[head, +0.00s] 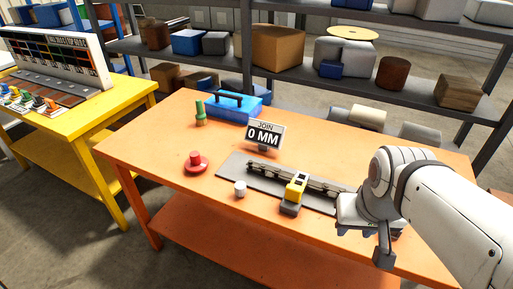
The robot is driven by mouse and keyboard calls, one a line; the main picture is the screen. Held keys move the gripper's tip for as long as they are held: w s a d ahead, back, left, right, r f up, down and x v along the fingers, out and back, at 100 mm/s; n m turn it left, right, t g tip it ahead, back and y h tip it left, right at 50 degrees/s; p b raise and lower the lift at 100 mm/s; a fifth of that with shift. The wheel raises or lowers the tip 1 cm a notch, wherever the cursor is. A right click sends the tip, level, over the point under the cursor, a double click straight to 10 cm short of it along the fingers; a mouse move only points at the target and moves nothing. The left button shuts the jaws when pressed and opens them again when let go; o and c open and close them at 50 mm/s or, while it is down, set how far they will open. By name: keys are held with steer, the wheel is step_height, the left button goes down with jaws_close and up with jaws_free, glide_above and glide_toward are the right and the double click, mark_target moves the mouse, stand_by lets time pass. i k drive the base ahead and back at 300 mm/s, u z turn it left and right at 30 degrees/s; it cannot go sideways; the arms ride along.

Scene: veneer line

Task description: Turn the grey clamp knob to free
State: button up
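A short light-grey cylinder (240,189) stands at the front left edge of the grey base plate (234,168) on the orange table; it looks like the clamp knob. No pointer or marking on it is readable, so its setting cannot be told. A dark rail (322,185) runs along the plate, with a yellow block with a grey foot (296,188) at its front. My gripper (368,240) is at the right, over the table's front right part, well apart from the cylinder. Its fingers are partly hidden, and whether they are open is unclear.
A sign (265,134) reading "JOIN 0 MM" stands behind the plate. A red button on a red base (196,163), a green-topped post (200,113) and a blue toolbox (232,107) are on the table (150,150). A yellow table (75,120) is left; shelves stand behind.

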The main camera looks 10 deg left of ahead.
mark_target(239, 186)
steer(key=z, duration=0.15)
steer(key=k, duration=0.95)
steer(key=u, duration=0.65)
steer(key=i, duration=1)
steer(key=u, duration=0.05)
